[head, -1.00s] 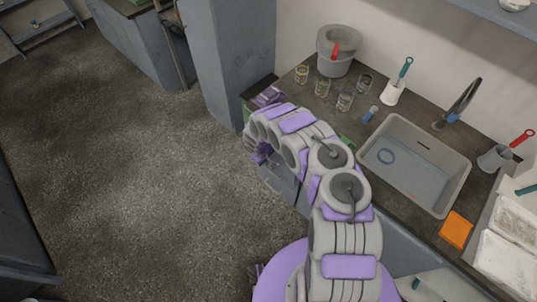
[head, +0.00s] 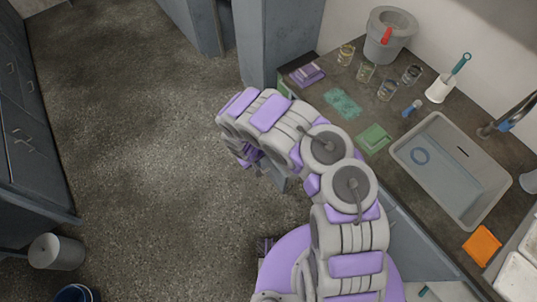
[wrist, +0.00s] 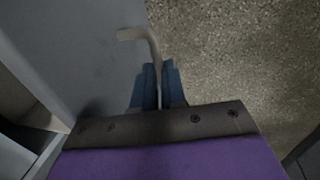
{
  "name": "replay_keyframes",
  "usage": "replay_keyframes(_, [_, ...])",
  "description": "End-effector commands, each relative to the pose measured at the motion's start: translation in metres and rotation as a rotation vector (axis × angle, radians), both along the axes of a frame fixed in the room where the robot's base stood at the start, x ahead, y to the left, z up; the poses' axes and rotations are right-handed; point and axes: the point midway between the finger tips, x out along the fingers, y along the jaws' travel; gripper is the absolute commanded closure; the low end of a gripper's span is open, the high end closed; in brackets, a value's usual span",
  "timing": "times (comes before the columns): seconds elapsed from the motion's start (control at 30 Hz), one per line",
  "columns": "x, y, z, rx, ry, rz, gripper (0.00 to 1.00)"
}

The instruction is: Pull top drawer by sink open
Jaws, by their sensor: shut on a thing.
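My gripper (wrist: 159,84) is shut on a pale bar handle (wrist: 150,42) in the wrist view. The handle's bent end sticks out above the blue fingers. A smooth grey-blue front panel (wrist: 85,55) lies left of the handle. In the head view my arm bends over the counter's front edge and hides the gripper and handle. A small grey piece of the drawer unit (head: 277,179) shows under my arm. The sink (head: 450,170) is set in the dark counter to the right. I cannot tell how far the drawer stands out.
A grey bin (head: 57,252) stands at lower left. The floor (head: 150,120) left of my arm is clear.

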Motion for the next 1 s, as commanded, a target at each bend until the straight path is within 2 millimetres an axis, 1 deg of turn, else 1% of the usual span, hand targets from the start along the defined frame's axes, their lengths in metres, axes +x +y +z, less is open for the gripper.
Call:
replay_keyframes(0.03, [-0.005,0.009,0.000,0.001,-0.002,0.005,1.00])
replay_keyframes(0.1, [-0.012,0.019,0.000,0.002,-0.001,0.003,1.00])
replay_keyframes(0.3, [-0.025,0.038,0.000,0.004,-0.003,0.002,1.00])
replay_keyframes(0.5, [-0.030,0.045,0.000,0.006,-0.003,0.001,1.00])
replay_keyframes(0.87, [-0.031,0.046,0.000,0.006,-0.003,0.001,1.00])
replay_keyframes(0.9, [-0.031,0.046,0.000,0.005,-0.002,0.001,0.85])
replay_keyframes(1.0, [-0.031,0.046,0.000,0.005,-0.001,0.001,0.75])
